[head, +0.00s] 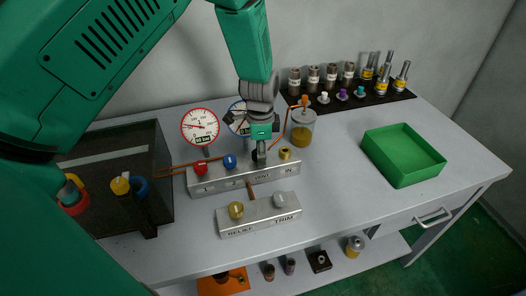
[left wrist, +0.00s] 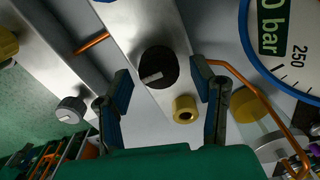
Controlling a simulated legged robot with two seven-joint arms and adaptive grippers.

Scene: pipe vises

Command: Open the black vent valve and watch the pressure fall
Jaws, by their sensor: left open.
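The black vent valve knob (left wrist: 158,68) has a pale pointer line and sits on the silver manifold block (head: 222,181). My left gripper (head: 261,148) is above it, pointing down. In the left wrist view, the open fingers of the gripper (left wrist: 161,76) stand either side of the knob, with gaps showing. In the head view the gripper mostly hides the knob. A red-rimmed gauge (head: 200,126) and a blue-rimmed gauge (head: 233,117), partly covered by my arm, stand behind the block. The blue-rimmed gauge also shows, cut off, in the left wrist view (left wrist: 291,45). My right gripper is not in view.
Red (head: 200,169) and blue (head: 229,162) knobs and a brass fitting (head: 285,153) share the block. A relief and trim block (head: 258,216) stands in front. A jar (head: 302,128) and copper tubing are close by. A green tray (head: 403,155) stands right.

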